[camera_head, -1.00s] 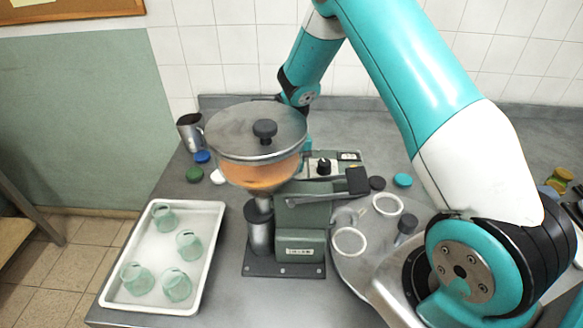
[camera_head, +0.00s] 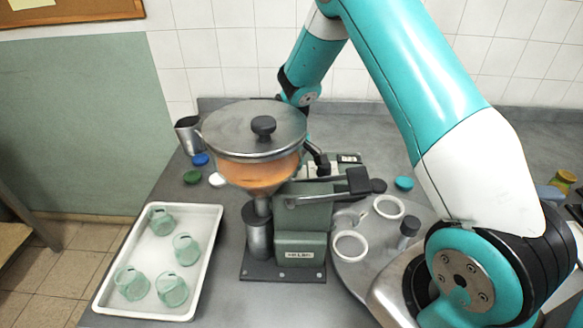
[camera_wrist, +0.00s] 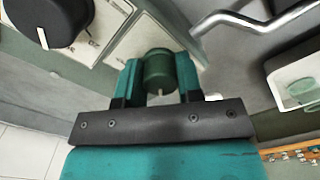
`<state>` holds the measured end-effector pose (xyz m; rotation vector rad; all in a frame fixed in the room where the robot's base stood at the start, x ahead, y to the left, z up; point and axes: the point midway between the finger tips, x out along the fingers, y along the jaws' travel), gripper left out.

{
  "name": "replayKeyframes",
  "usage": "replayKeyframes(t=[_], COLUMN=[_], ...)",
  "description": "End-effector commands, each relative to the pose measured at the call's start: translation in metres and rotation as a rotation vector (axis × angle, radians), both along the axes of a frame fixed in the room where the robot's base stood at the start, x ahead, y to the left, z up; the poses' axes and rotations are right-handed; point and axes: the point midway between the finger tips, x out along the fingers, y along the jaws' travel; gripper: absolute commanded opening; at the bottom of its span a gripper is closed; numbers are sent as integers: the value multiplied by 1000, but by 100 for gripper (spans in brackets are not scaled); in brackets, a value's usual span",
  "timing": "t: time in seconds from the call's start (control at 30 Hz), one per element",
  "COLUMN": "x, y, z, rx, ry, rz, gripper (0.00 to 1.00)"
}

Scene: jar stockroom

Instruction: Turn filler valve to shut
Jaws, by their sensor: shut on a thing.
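In the wrist view my gripper (camera_wrist: 160,66) is shut on a dark green round knob (camera_wrist: 159,72) with a short pale mark on its near edge. I cannot tell for certain that this knob is the filler valve. The filler (camera_head: 300,240) stands on the bench in the head view, with an orange-filled hopper (camera_head: 262,172) under a metal lid with a black knob. The hopper hides my gripper in that view. A black dial (camera_wrist: 48,20) on a pale panel is close left of my gripper in the wrist view.
A white tray (camera_head: 106,292) with several greenish glass jars stands left of the filler. A metal jug (camera_head: 188,135) and coloured lids are behind it. A round turntable (camera_head: 375,255) with white rings is at right. A bent metal lever (camera_wrist: 250,22) passes near my gripper.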

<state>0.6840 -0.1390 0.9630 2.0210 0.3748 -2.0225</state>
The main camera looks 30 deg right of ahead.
Motion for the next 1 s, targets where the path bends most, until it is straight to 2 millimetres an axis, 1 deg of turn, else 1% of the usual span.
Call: replayKeyframes(t=[0.53,0.57,0.6,0.67,0.9,1.0], x=[1,1,1,1,0,1], y=[0,0,0,0,0,0], z=[1,1,1,1,1,4], rx=[0,0,0,0,-1,0], ry=[-2,-2,-2,-2,-1,-3], rz=[24,24,24,23,23,23], gripper=[10,38,47,59,59,59])
